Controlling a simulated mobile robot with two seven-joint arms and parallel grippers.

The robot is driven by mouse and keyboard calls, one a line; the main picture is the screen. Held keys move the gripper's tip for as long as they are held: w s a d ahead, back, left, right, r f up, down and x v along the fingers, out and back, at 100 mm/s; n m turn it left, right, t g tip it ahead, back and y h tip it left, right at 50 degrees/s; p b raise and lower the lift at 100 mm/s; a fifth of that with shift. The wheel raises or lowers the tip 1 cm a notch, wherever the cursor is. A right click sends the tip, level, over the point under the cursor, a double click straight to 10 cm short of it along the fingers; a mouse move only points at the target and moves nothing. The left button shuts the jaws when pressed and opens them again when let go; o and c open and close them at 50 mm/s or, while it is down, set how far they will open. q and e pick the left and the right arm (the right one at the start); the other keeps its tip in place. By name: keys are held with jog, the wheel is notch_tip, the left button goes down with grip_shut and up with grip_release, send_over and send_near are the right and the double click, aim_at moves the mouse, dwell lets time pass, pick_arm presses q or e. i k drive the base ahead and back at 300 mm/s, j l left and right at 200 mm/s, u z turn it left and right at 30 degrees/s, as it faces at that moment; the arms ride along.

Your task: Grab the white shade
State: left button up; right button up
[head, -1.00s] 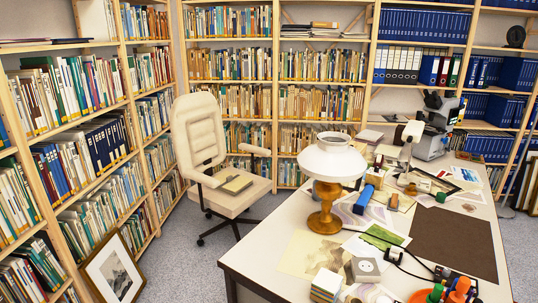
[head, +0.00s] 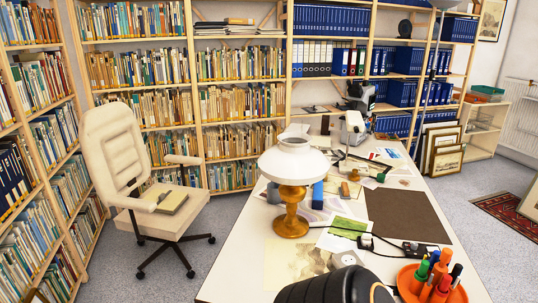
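The white shade (head: 293,160) sits on a lamp with a turned orange-brown wooden base (head: 291,212). The lamp stands upright near the left edge of the white desk (head: 228,262). The shade is wide and dome-like with a short open collar on top, and nothing touches it from my side. A black rounded part, apparently of my own arm, shows at the bottom edge below the lamp. No fingers of either gripper are visible.
An orange holder with several pens (head: 430,280) stands at the desk's front right. A brown mat (head: 404,216), papers and cables lie right of the lamp. A cream office chair (head: 130,160) stands left of the desk. Bookshelves line the back and left.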

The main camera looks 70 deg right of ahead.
aim_at(294, 160)
jog(key=i+z, duration=0.4)
jog(key=i, duration=0.2)
jog(key=i+j+z, duration=0.15)
jog(key=i+z, duration=0.25)
jog(key=i, duration=0.2)
jog(key=i+l+z, duration=0.1)
jog(key=i+z, duration=0.2)
jog(key=i, duration=0.3)
jog(key=i+j+z, duration=0.1)
jog(key=i+z, duration=0.25)
jog(key=i, duration=0.3)
